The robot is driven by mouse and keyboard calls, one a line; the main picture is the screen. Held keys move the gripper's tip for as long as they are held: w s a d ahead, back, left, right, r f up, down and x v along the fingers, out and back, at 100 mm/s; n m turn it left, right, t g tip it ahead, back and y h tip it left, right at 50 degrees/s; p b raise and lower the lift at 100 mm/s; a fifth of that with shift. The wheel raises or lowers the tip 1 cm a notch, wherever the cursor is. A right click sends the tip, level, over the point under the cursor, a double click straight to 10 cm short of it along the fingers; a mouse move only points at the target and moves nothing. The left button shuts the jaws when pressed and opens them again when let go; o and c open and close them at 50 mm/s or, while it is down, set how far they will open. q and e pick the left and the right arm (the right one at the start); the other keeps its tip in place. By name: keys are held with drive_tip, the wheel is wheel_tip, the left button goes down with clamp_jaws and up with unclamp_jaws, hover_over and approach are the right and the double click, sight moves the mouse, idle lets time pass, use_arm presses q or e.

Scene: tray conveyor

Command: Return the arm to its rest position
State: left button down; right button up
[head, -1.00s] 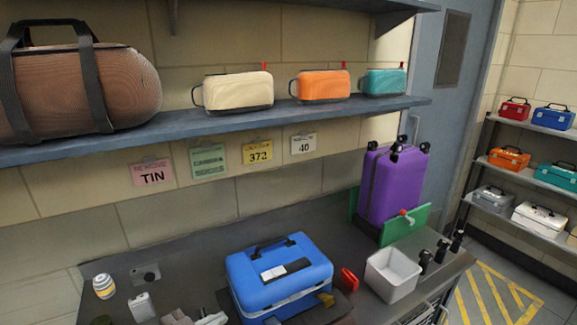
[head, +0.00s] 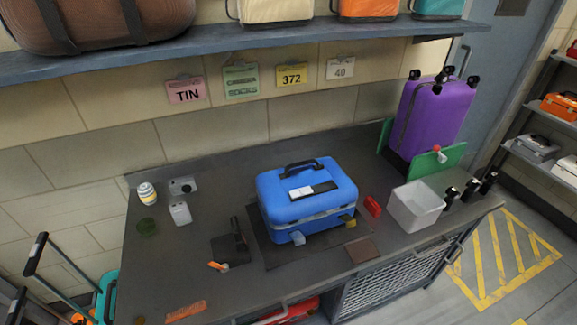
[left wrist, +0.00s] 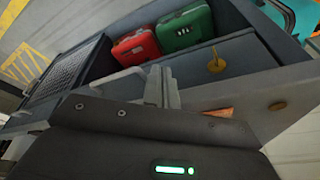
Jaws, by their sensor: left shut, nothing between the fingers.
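My left gripper (left wrist: 160,88) shows in the left wrist view. Its fingers are together with nothing between them, in front of an open compartment below the bench top. It is not in the head view. My right gripper is in neither view. No object is held in what I can see. A blue toolbox (head: 305,198) with a black handle stands on a dark mat on the grey bench (head: 180,275) in the head view.
A red case (left wrist: 136,48) and a green case (left wrist: 186,28) lie in the compartment. On the bench stand a purple suitcase (head: 432,115), a white bin (head: 416,208), a red item (head: 372,206) and small items at left. A shelf (head: 240,40) runs above.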

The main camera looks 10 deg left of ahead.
use_arm(q)
drive_tip(key=s+a+f+g, duration=0.1)
drive_tip(key=s+f, duration=0.3)
drive_tip(key=f, duration=1.2)
drive_tip(key=s+f+g, duration=0.1)
drive_tip(key=s+f, duration=0.3)
drive_tip(key=f, duration=1.1)
drive_tip(key=s+a+f, duration=0.2)
drive_tip(key=s+f, duration=0.5)
drive_tip(key=s, duration=0.3)
drive_tip(key=shift+s+f+b, duration=0.15)
drive_tip(key=shift+s+b, duration=0.15)
drive_tip(key=shift+b, duration=0.15)
drive_tip(key=shift+a, duration=0.1)
